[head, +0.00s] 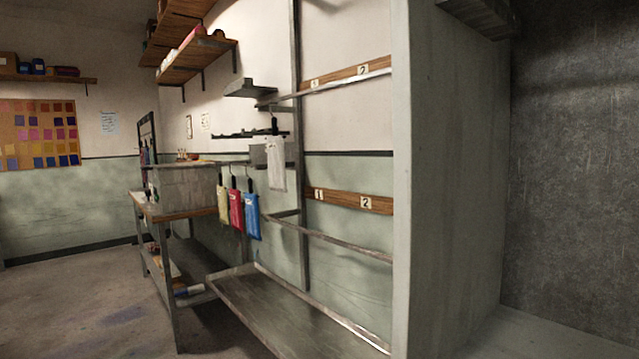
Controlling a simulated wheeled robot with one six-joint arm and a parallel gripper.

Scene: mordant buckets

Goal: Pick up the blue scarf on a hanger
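The blue scarf (252,216) hangs folded from a dark hanger, on the right end of a row under a thin rail. The red scarf (236,208) hangs close on its left, and a cream scarf (223,203) hangs left of that. A pale grey-white cloth (277,167) hangs higher and to the right from a dark hook. The lower end of the blue scarf hangs free. My gripper is not in view.
A grey pillar (450,180) stands close on the right. A metal rack (299,150) with numbered wooden strips (350,201) and a low tray shelf (285,310) is beyond it. A workbench (176,214) stands behind. Open floor (80,300) lies at left.

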